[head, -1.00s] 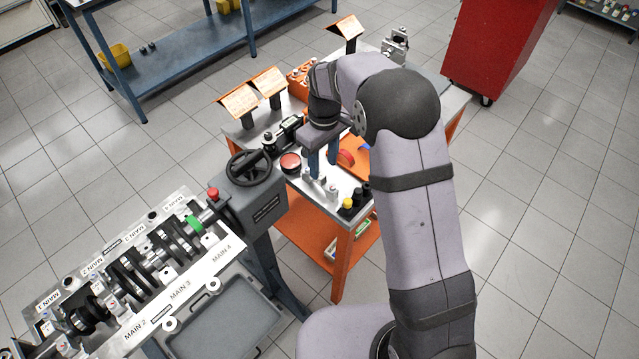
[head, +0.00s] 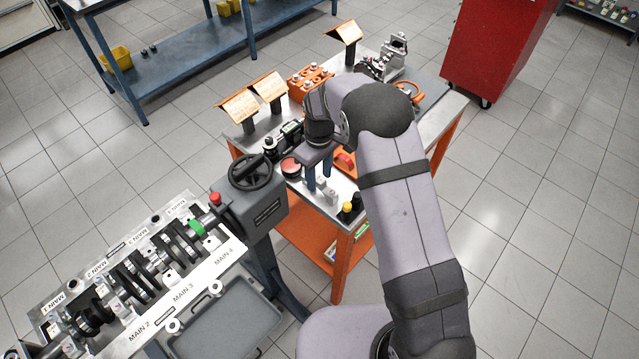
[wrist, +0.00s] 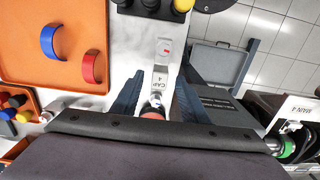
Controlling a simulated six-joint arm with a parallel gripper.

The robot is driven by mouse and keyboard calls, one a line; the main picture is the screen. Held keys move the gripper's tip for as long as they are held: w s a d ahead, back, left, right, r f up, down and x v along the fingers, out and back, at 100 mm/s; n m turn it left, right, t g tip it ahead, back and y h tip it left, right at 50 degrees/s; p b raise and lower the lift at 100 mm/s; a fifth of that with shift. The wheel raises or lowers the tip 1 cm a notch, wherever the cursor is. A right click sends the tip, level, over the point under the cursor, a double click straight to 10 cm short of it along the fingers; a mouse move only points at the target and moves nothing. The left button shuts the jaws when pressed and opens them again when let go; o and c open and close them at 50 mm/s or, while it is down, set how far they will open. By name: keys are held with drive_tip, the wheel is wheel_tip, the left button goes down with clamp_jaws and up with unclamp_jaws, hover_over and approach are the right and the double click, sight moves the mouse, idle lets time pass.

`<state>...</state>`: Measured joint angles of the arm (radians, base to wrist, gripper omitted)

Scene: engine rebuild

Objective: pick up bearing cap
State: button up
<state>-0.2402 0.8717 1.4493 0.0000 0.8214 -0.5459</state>
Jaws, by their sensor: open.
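The bearing cap (wrist: 161,78) is a small pale metal block labelled "CAP 4" with a red mark, lying on the cart top in the wrist view. In the head view the cap (head: 328,191) shows just beside my fingertips. My gripper (wrist: 160,76) is open, with one blue finger on each side of the cap in the picture. In the head view my gripper (head: 319,183) points down over the front of the cart. I cannot tell how far above the cap the fingertips are. The gripper body hides what lies nearer the wrist.
Black and yellow-topped posts (head: 348,210) stand close to the cap. An orange tray (wrist: 70,75) holds a blue half ring (wrist: 50,42) and a red half ring (wrist: 92,66). A red round thing (head: 291,166) is to the left. The engine block (head: 215,262) with its crankshaft is at lower left.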

sight(319, 179)
drive_tip(key=shift+f+p, duration=0.55)
drive_tip(key=shift+f, duration=1.05)
clamp_jaws()
drive_tip(key=shift+r, duration=0.15)
drive_tip(key=shift+w+r+b, duration=0.1)
drive_tip(key=shift+r+b, duration=0.35)
drive_tip(key=shift+r, duration=0.25)
wheel_tip(319, 179, up, 8)
drive_tip(key=b, duration=0.2)
drive_tip(key=shift+r+b, duration=0.2)
drive_tip(key=shift+b, duration=0.1)
